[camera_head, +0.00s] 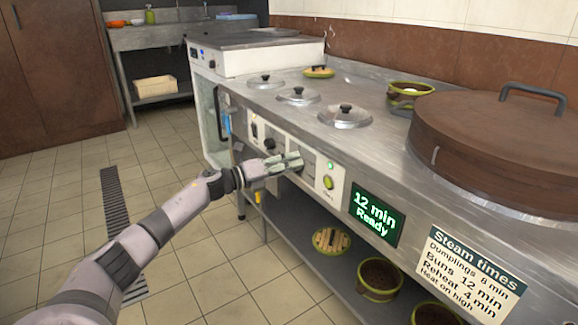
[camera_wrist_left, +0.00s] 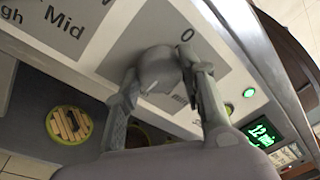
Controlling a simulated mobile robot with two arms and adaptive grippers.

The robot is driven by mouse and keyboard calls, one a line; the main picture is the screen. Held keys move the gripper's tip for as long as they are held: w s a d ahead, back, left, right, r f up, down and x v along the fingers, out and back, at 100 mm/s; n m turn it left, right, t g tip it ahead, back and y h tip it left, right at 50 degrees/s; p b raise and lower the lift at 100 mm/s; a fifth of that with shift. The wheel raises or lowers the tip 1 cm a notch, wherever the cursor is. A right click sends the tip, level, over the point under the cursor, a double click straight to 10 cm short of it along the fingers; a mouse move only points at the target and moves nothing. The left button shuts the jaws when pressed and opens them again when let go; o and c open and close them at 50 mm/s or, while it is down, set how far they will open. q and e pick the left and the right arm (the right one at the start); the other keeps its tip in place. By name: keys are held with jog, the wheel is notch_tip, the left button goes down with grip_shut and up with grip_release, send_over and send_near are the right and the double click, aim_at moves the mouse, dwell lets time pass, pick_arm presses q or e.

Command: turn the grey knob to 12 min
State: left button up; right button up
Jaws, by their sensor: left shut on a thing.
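The grey knob (camera_wrist_left: 158,70) is on the front control panel and shows between the fingers in the left wrist view. My left gripper (camera_wrist_left: 160,85) is shut on the knob, one finger on each side. In the head view my left gripper (camera_head: 297,162) reaches the panel and covers most of the knob. The display (camera_head: 376,214) to the right reads "12 min Ready" in green; it also shows in the left wrist view (camera_wrist_left: 263,132). My right gripper is in neither view.
A lit green lamp (camera_head: 330,166) and a green button (camera_head: 328,182) sit right of the knob. A black knob (camera_head: 269,144) is to its left. A "Steam times" card (camera_head: 466,277) lists buns at 12 min. A shelf below holds bowls (camera_head: 380,278). The tiled floor is clear.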

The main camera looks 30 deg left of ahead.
pick_arm(q)
jog(key=shift+f, duration=0.1)
jog(key=o, duration=1.1)
jog(key=shift+o, duration=0.2)
jog(key=v, duration=1.2)
jog(key=shift+d, duration=0.1)
